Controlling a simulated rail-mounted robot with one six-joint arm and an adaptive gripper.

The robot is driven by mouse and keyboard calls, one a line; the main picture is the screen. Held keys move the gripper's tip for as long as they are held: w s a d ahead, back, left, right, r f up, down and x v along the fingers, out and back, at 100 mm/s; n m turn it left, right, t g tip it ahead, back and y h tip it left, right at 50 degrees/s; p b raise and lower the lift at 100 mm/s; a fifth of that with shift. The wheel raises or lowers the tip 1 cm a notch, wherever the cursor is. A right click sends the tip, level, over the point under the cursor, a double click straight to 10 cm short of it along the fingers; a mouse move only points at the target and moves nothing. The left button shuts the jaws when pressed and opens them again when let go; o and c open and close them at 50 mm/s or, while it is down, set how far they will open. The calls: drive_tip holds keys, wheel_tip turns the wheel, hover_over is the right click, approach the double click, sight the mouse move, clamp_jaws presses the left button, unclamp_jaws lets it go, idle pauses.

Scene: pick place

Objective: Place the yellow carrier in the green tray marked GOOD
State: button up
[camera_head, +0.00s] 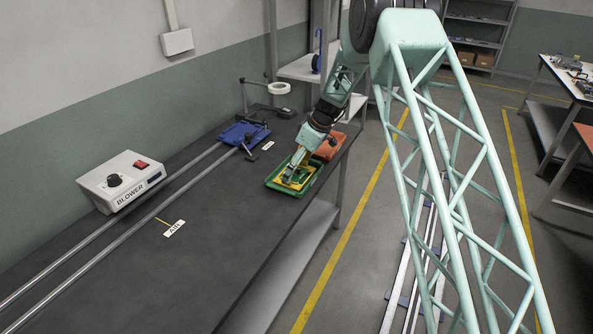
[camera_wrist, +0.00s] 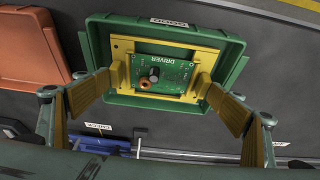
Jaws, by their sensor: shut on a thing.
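The yellow carrier (camera_wrist: 122,47) bears a green circuit board (camera_wrist: 168,66) printed DRIVER. My gripper (camera_wrist: 158,86) is shut on the carrier, with one yellow finger pad at each side. The carrier is within the outline of the green tray (camera_wrist: 98,38), whose label reads GOOD. I cannot tell whether it touches the tray floor. In the head view the green tray (camera_head: 275,186) lies near the bench's right edge, with my gripper (camera_head: 299,168) over it and the carrier (camera_head: 295,181) partly covered.
An orange tray (camera_head: 330,146) stands just behind the green tray; it also shows in the wrist view (camera_wrist: 28,50). A blue fixture (camera_head: 243,133) sits to the left on two rails. A BLOWER box (camera_head: 122,182) stands at the wall.

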drive_tip(key=shift+f, duration=0.4)
drive_tip(key=o, duration=0.8)
drive_tip(key=shift+r, duration=0.3)
drive_tip(key=shift+d+r, duration=0.15)
drive_tip(key=shift+r, duration=0.15)
drive_tip(key=p+v, duration=0.1)
drive_tip(key=v, duration=1)
drive_tip(key=shift+p, duration=0.3)
drive_tip(key=shift+s+d+r, duration=0.1)
